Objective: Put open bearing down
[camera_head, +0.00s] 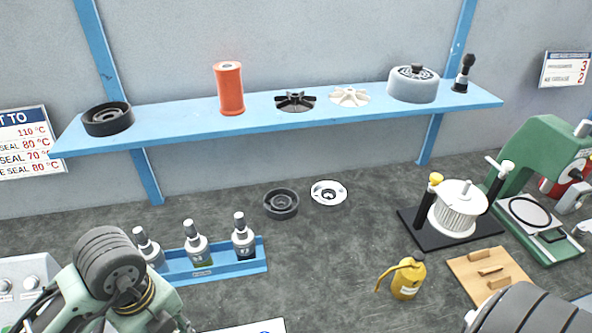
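I cannot pick out an open bearing for certain. A dark round part with a ringed recess (281,203) lies flat on the bench, below the shelf. A white round flange with a dark centre (328,192) lies to its right, close beside it. Part of my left arm shows at the lower left and part of my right arm at the lower right corner. Neither gripper's fingers are visible, so whether either one holds anything is hidden.
A blue rack (255,268) with several bottles stands at left. A yellow oil can (407,280), wooden block (463,271), black stand with a white ribbed cylinder (459,211) and green press (545,150) fill the right. The blue shelf (180,117) carries several parts. The bench centre is clear.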

